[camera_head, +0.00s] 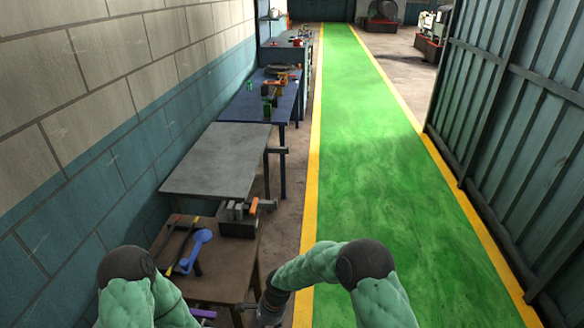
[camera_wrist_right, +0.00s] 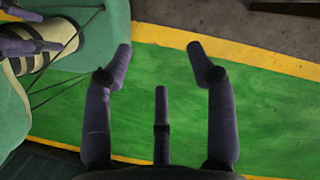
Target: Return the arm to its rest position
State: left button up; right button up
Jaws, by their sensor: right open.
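My right arm comes in at the bottom of the head view and bends left, its dark wrist (camera_head: 270,304) low beside the front wooden table. In the right wrist view my right gripper (camera_wrist_right: 165,62) is open. Its purple fingers are spread wide with nothing between them, above the green floor strip and its yellow edge line. My left arm (camera_head: 128,268) shows at the bottom left of the head view. Purple finger-like parts (camera_wrist_right: 22,42) show at the upper left of the wrist view, probably my left gripper; their opening cannot be made out.
The wooden table (camera_head: 226,264) holds a vise (camera_head: 238,222), a blue tool (camera_head: 196,246) and a dark tool. A bare grey table (camera_head: 222,160) and a blue table (camera_head: 262,108) stand behind along the wall. The green walkway (camera_head: 365,130) is clear; a metal wall (camera_head: 510,120) stands right.

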jog(key=s+d+f+n, duration=0.3)
jog(key=s+d+n, duration=0.1)
jog(key=s+d, duration=0.5)
jog(key=s+d+f+n+t+y, duration=0.1)
jog(key=s+d+f+n, duration=0.2)
jog(key=s+d, duration=0.6)
jog(key=shift+s+d+f+n+t, duration=0.25)
jog(key=shift+s+f+n+t, duration=0.1)
jog(key=shift+s+n, duration=0.35)
jog(key=shift+c, duration=0.3)
